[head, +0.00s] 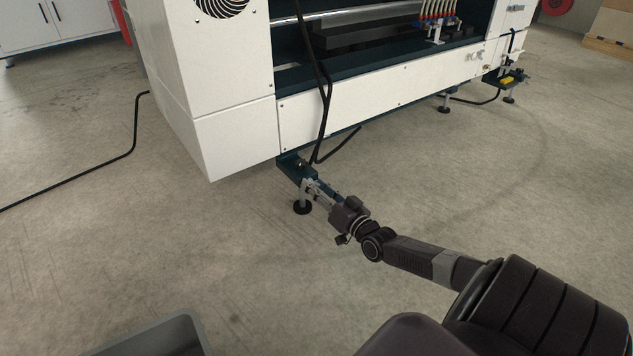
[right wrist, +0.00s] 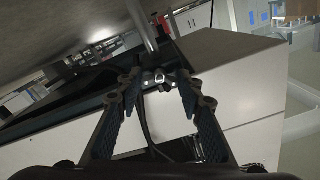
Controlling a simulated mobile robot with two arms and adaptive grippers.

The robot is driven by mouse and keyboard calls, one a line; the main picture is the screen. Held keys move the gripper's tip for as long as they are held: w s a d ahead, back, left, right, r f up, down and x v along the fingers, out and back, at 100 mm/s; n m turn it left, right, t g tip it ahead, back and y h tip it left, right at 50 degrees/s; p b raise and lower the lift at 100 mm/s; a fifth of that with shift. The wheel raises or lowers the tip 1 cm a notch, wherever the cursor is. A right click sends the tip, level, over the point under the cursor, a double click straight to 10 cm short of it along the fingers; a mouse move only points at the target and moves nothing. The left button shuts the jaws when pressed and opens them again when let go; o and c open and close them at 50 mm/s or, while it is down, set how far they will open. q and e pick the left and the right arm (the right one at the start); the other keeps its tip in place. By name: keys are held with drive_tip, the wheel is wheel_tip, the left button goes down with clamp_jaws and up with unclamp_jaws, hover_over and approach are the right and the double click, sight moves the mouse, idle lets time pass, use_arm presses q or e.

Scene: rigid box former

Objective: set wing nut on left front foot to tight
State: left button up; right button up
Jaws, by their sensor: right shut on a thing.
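The left front foot (head: 303,207) is a dark round pad on a metal stem under a dark blue bracket (head: 293,168) at the machine's near corner. My right gripper (head: 314,186) reaches this foot from the right. In the right wrist view its two fingers (right wrist: 157,82) are closed in around the small bright metal wing nut (right wrist: 158,77) at their tips. The foot's metal stem (right wrist: 141,25) shows just beyond. The wing nut is too small and covered in the head view to tell its turn. My left gripper is not in view.
The white machine (head: 245,133) stands just behind the foot. Black cables (head: 325,98) hang close to the bracket and gripper. Another foot (head: 443,105) stands farther right. A grey bin (head: 185,326) is at the bottom left. The floor around is mostly clear.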

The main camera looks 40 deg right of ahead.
drive_tip(key=m, duration=1.2)
drive_tip(key=shift+m+p, duration=0.4)
idle(0.3)
drive_tip(key=o, duration=1.2)
drive_tip(key=shift+c, duration=0.2)
drive_tip(key=s+a, duration=0.1)
drive_tip(key=s, duration=1.1)
drive_tip(key=shift+a, duration=0.15)
